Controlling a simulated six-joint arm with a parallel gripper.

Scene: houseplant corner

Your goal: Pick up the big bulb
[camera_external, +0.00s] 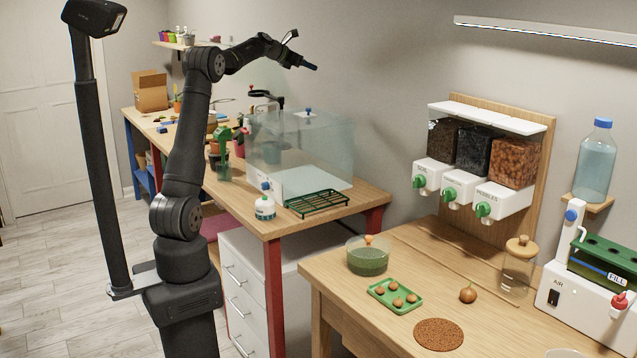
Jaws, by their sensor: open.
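The big bulb (468,295) is brown and onion-shaped with a small pointed top. It sits upright on the bare wood of the right-hand table, right of a green tray (375,291) that holds several smaller brown bulbs (397,302). My gripper (313,67) is at the end of my raised arm, high above the back table and far up and left of the big bulb. It is open and touches nothing. Its fingers are small in this view.
A glass jar (517,270) stands behind the big bulb, and a round cork mat (438,334) lies in front. A green glass bowl (368,258) stands behind the tray. Dispensers (483,208) hang behind; a white machine (565,295) is at right. A clear case (300,145) stands on the back table.

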